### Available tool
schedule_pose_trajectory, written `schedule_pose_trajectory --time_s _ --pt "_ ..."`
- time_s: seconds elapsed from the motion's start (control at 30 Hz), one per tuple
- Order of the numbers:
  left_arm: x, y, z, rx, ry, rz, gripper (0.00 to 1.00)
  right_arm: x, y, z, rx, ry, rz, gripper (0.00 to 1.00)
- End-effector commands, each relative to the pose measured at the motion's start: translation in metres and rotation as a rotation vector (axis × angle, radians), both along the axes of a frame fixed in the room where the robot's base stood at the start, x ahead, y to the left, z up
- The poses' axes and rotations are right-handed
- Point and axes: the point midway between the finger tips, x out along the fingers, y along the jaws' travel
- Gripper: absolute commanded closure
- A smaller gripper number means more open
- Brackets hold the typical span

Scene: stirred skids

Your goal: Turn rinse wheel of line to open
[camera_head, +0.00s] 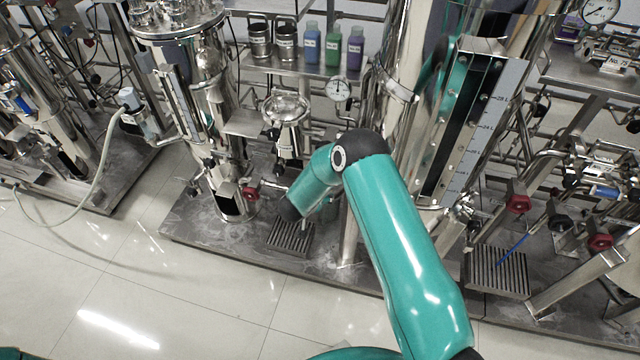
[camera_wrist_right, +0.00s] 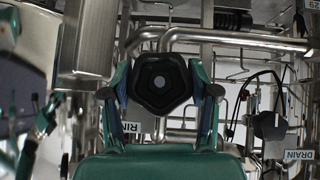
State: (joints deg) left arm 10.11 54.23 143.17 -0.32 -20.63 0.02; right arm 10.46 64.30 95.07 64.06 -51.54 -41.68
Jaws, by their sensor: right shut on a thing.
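The rinse wheel (camera_wrist_right: 160,84) is a dark, five-sided knob seen face-on in the right wrist view. A partly hidden label (camera_wrist_right: 130,127) below it reads "RIN". My right gripper (camera_wrist_right: 162,92) has one finger on each side of the knob and is shut on it. In the head view my teal right arm reaches forward to the middle skid, and its forearm and wrist hide the gripper and this wheel. The wheel's turn position cannot be told. My left gripper is in neither view.
A "DRAIN" label (camera_wrist_right: 299,155) hangs near a dark valve handle (camera_wrist_right: 268,125) at the right. Steel pipes (camera_wrist_right: 225,40) run behind the wheel. In the head view, a red valve handle (camera_head: 250,193) is left of my arm, and a steel vessel (camera_head: 190,80) stands behind. Floor at front left is clear.

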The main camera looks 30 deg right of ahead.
Motion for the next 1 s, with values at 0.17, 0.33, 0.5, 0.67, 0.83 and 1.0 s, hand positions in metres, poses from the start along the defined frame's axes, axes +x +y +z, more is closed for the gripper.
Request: schedule_pose_trajectory --time_s 0.17,0.33,0.5,0.67,0.83,1.0 --pt "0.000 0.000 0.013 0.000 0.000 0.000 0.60 0.001 0.006 -0.002 -0.103 0.129 0.012 0.75" --pt "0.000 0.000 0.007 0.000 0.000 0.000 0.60 0.002 0.006 -0.006 -0.207 0.250 0.012 0.75" --pt "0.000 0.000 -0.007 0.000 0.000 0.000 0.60 0.002 0.006 -0.009 -0.313 0.371 0.014 0.75" --pt "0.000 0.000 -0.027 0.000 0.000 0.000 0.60 0.002 0.005 -0.011 -0.412 0.484 0.013 0.75" --pt "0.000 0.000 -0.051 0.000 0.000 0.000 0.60 0.003 0.005 -0.012 -0.518 0.607 0.015 0.75" --pt "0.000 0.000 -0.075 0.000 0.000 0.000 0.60 0.002 0.005 -0.012 -0.617 0.722 0.015 0.75"
